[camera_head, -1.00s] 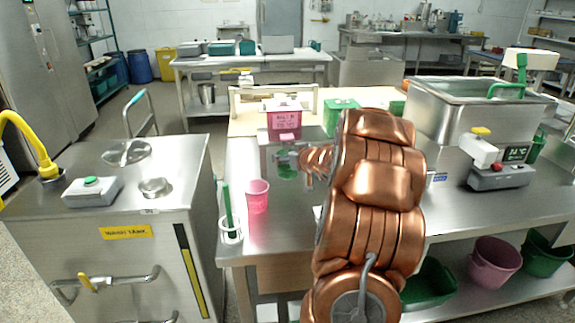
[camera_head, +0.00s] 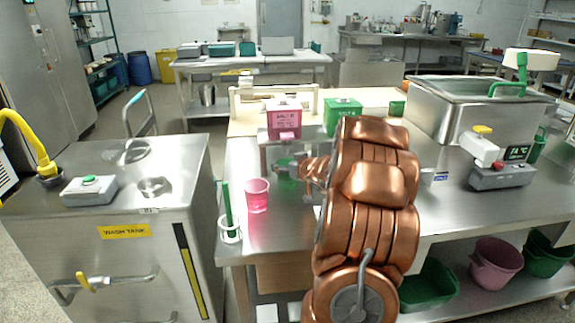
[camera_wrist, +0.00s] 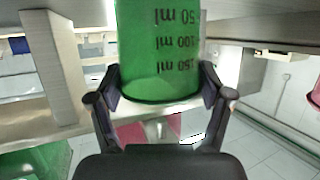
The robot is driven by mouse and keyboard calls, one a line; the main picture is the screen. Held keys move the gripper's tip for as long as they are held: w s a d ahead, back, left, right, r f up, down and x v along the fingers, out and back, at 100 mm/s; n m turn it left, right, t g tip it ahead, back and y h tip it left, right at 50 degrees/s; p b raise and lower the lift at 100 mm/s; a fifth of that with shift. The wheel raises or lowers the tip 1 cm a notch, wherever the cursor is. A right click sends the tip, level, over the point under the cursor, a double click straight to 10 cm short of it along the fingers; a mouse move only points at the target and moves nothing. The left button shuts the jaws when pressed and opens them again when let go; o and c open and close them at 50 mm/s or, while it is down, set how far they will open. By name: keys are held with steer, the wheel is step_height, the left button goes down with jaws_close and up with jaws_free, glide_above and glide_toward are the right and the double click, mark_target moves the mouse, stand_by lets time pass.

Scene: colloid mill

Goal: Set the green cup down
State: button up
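The green cup (camera_wrist: 160,60) fills the upper middle of the wrist view, with dark volume marks that read upside down there. My gripper (camera_wrist: 163,88) has its two dark fingers on either side of the cup, against its walls. In the head view the green cup (camera_head: 287,172) is small and partly hidden by my gripper (camera_head: 298,168) and copper-coloured arm. It is over the steel table, in front of the pink box. I cannot tell whether its base touches a surface.
A pink cup (camera_head: 257,196) stands on the steel table (camera_head: 262,237) to the left, near a holder with a green rod (camera_head: 227,208). A pink box (camera_head: 284,118) and a green box (camera_head: 342,114) stand behind. A steel tank (camera_head: 462,115) is at right.

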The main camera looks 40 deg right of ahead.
steer(key=shift+o, duration=1.1)
